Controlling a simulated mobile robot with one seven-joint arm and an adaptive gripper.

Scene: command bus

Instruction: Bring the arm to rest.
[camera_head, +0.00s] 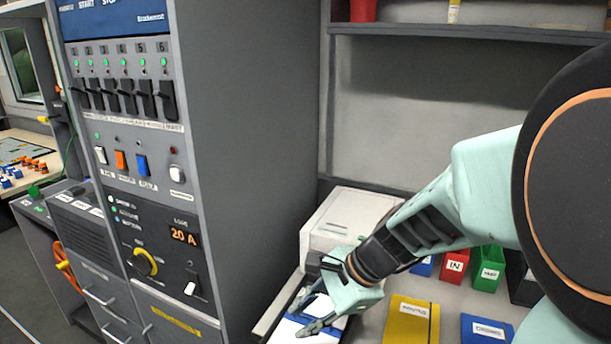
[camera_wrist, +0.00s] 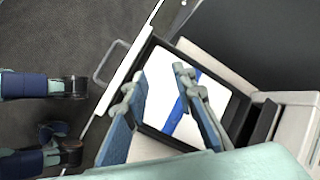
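My gripper (camera_head: 306,316) is at the end of my pale green arm, which reaches in from the right in the head view. It points down and left, over the front of a white box-shaped machine. In the wrist view my gripper (camera_wrist: 156,79) has its two fingers spread apart with nothing between them. Below the fingers lies a white sheet with a blue stripe (camera_wrist: 210,98) in a dark-rimmed tray (camera_wrist: 165,139). I cannot tell whether the fingers touch the sheet.
The white machine (camera_head: 345,219) stands on the counter, close to the grey control cabinet (camera_head: 235,150). A yellow folder (camera_head: 411,322), a blue folder (camera_head: 487,331), a red bin (camera_head: 453,267) and a green bin (camera_head: 488,270) are near my arm. A shelf (camera_head: 470,34) runs above.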

